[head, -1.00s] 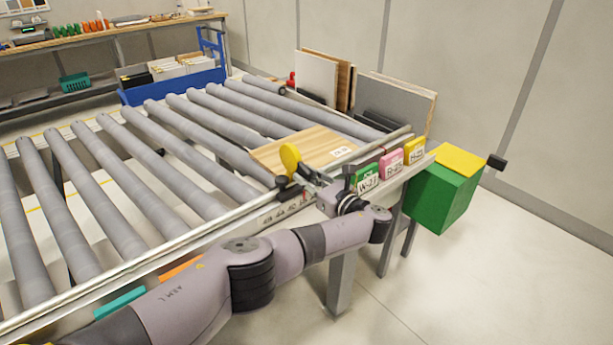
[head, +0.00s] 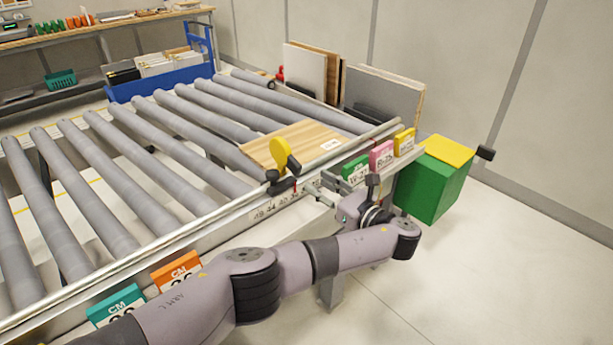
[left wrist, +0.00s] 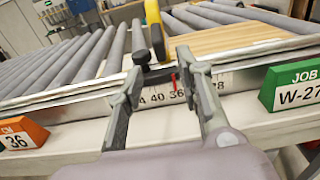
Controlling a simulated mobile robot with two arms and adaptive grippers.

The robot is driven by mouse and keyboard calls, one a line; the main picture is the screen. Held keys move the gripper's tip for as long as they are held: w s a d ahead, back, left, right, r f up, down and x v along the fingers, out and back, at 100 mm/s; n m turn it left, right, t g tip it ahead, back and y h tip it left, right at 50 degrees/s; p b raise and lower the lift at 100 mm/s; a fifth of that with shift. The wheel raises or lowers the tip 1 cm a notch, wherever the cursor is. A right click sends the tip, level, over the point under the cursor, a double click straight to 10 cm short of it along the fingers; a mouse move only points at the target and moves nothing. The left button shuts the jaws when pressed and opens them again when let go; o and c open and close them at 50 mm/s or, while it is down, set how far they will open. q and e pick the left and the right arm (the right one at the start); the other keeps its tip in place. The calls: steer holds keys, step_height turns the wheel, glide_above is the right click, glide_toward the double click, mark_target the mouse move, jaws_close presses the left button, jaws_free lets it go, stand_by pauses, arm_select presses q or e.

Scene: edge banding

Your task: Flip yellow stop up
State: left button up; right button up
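The yellow stop (head: 279,150) stands upright at the near rail of the roller table, on a black mount beside the wooden panel (head: 305,146). The stop's yellow paddle also shows at the top of the left wrist view (left wrist: 153,14), with its black part below it. My left gripper (head: 312,187) is just right of and below the stop, outside the rail, apart from it. In the left wrist view its two fingers (left wrist: 160,76) are spread with nothing between them, pointing at the rail and the stop's base. My right gripper is in neither view.
Green, pink and yellow job cards (head: 381,157) stand on the ledge right of my gripper. Orange (head: 176,271) and teal (head: 115,305) cards stand left, near my arm. A green box with a yellow top (head: 433,185) is at the right.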

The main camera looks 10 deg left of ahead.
arm_select(q)
steer(key=shift+v, duration=1.4)
